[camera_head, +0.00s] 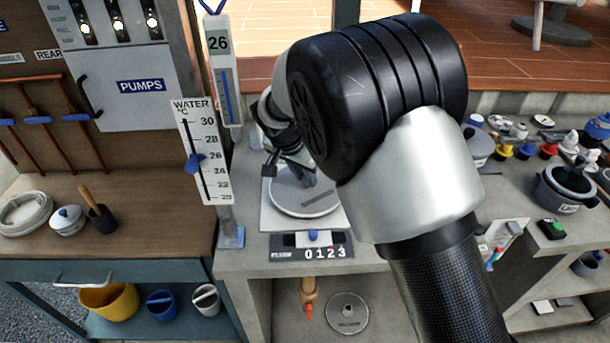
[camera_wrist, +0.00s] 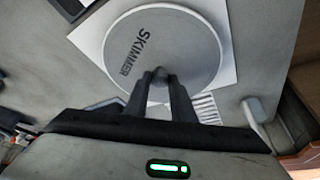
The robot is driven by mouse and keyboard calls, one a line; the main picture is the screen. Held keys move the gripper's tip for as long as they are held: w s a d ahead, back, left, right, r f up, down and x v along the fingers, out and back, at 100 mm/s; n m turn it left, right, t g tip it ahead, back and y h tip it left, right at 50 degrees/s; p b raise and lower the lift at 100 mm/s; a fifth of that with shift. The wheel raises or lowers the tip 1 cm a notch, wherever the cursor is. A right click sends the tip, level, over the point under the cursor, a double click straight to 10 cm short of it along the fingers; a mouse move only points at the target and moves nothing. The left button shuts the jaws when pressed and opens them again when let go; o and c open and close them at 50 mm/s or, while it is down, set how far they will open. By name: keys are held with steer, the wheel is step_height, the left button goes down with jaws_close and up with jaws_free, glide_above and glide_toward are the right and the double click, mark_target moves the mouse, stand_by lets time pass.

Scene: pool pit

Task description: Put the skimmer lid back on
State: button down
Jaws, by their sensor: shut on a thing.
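The skimmer lid is a round grey disc with a pale rim, marked SKIMMER. It shows in the wrist view (camera_wrist: 188,42) and, partly behind my arm, in the head view (camera_head: 312,204). My gripper (camera_wrist: 161,78) is shut on the small knob at the lid's near side in the wrist view. In the head view my gripper (camera_head: 303,178) reaches down onto the lid. The lid is over a white square plate (camera_head: 279,222) on the grey counter. I cannot tell whether it is fully seated or slightly raised.
A counter display (camera_head: 312,252) reading 0123 is in front of the plate. A water thermometer board (camera_head: 203,150) stands to the left. Pots and small caps crowd the right counter, with a large pot (camera_head: 565,187). Another round disc (camera_head: 347,313) lies below.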

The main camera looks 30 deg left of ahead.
steer(key=shift+f, duration=0.15)
steer(key=shift+f+b, duration=0.5)
steer(key=shift+b, duration=0.2)
steer(key=shift+f+b, duration=0.3)
steer(key=shift+b, duration=0.05)
stand_by(1.0)
steer(key=c, duration=1.3)
jaws_free()
steer(key=shift+o, duration=0.2)
steer(key=shift+r+p, duration=1.2)
steer(key=shift+r, duration=1.3)
